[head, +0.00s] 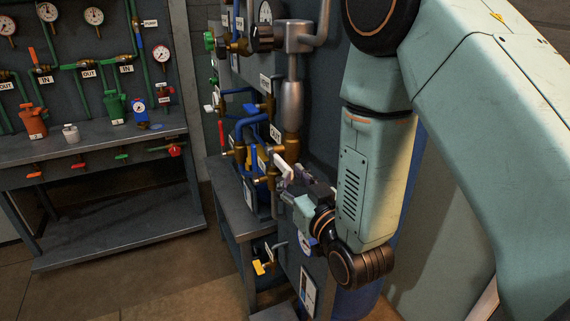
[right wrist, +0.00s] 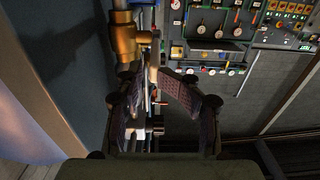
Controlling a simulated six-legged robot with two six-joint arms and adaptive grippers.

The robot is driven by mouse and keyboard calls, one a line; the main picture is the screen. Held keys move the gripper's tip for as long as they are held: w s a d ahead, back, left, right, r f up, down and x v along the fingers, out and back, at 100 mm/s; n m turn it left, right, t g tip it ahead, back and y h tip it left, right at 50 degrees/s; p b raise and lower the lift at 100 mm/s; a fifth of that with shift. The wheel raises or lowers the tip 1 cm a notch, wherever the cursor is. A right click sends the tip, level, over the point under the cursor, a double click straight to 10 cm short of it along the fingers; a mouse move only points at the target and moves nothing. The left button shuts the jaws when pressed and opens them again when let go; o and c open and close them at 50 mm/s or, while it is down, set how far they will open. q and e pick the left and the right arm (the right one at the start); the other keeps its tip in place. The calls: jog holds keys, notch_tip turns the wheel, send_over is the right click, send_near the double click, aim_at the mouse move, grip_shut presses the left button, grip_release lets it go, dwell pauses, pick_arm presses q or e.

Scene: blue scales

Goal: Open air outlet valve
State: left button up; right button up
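The pale valve handle (head: 283,165) is on the brass and blue pipework, just below a white "OUT" label (head: 275,134). In the right wrist view the pale lever (right wrist: 153,78) runs upright between the fingertips. My right gripper (head: 287,180) is at this handle, its tips overlapping the handle in the head view. In the right wrist view my right gripper (right wrist: 149,78) has its two ribbed fingers apart, one on each side of the lever. Whether either finger touches it is unclear. My left gripper is not in view.
A brass fitting (right wrist: 124,40) stands close to the left fingertip, and a grey vertical pipe (head: 292,103) rises above the valve. A red lever (head: 222,135) and blue pipes are to the left. A workbench with gauges (head: 100,160) stands farther left.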

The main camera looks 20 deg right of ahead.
aim_at(282, 161)
jog(key=w, duration=0.3)
jog(key=w+d, duration=0.1)
jog(key=w, duration=0.1)
jog(key=shift+w+f, duration=0.25)
jog(key=shift+f, duration=0.05)
jog(key=shift+s+a+r, duration=0.1)
jog(key=shift+a+r, duration=0.1)
jog(key=shift+a, duration=0.35)
jog(key=shift+d+f, duration=0.15)
jog(key=shift+d, duration=0.2)
jog(key=c, duration=0.4)
jog(key=shift+a, duration=0.3)
grip_shut()
jog(key=shift+d+r, duration=0.2)
jog(key=shift+a, duration=0.1)
